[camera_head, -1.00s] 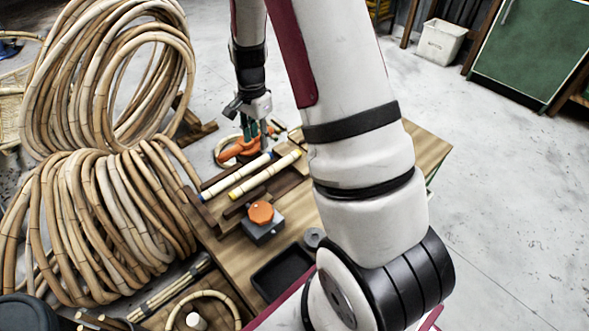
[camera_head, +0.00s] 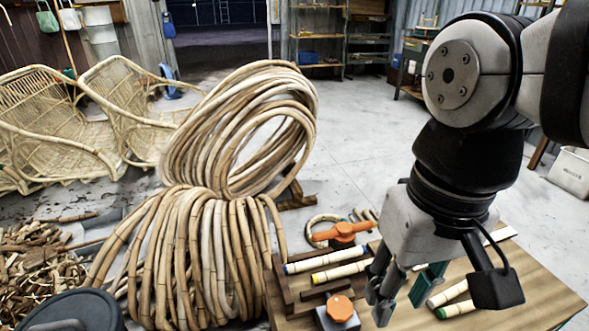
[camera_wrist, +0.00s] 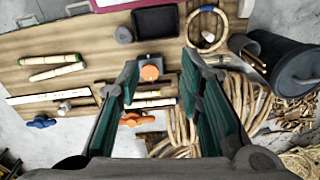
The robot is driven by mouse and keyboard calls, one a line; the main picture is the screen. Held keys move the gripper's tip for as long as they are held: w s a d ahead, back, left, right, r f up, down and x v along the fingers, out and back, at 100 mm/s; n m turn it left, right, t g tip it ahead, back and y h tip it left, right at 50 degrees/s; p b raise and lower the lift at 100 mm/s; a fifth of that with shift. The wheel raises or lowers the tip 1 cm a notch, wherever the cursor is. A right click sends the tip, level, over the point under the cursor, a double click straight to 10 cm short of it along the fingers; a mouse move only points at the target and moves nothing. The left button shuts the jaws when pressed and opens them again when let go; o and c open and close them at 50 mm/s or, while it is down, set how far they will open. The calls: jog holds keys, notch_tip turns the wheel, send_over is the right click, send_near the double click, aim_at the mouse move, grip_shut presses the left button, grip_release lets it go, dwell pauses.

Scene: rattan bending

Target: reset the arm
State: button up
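My gripper (camera_head: 408,292) hangs fingers-down over the workbench, at the right of the head view. In the wrist view its two green-padded fingers (camera_wrist: 160,92) stand wide apart with nothing held between them. Below and between them lie a grey box with an orange knob (camera_wrist: 150,73) and an orange clamp handle (camera_wrist: 137,119) on the workbench (camera_wrist: 85,50). My arm is bent, with the wrist above the bench in the head view.
Coils of rattan (camera_head: 240,130) stand left of the bench. Rattan chairs (camera_head: 60,120) are behind at left. Short rattan pieces (camera_head: 340,272) lie on the bench. A dark tray (camera_wrist: 155,20) and a dark bin (camera_wrist: 290,70) show in the wrist view. Open floor (camera_head: 360,140) lies behind.

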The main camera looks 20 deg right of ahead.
jog(key=s, duration=0.2)
jog(key=s+n, duration=0.1)
jog(key=s, duration=0.1)
jog(key=shift+f+n, duration=0.2)
jog(key=shift+n, duration=0.1)
dwell(0.4)
notch_tip(320, 180, up, 29)
jog(key=t+p, duration=0.4)
jog(key=p, duration=2.3)
jog(key=shift+d+f, duration=0.15)
jog(key=shift+d, duration=0.05)
jog(key=shift+w+d, duration=0.1)
jog(key=shift+w, duration=0.05)
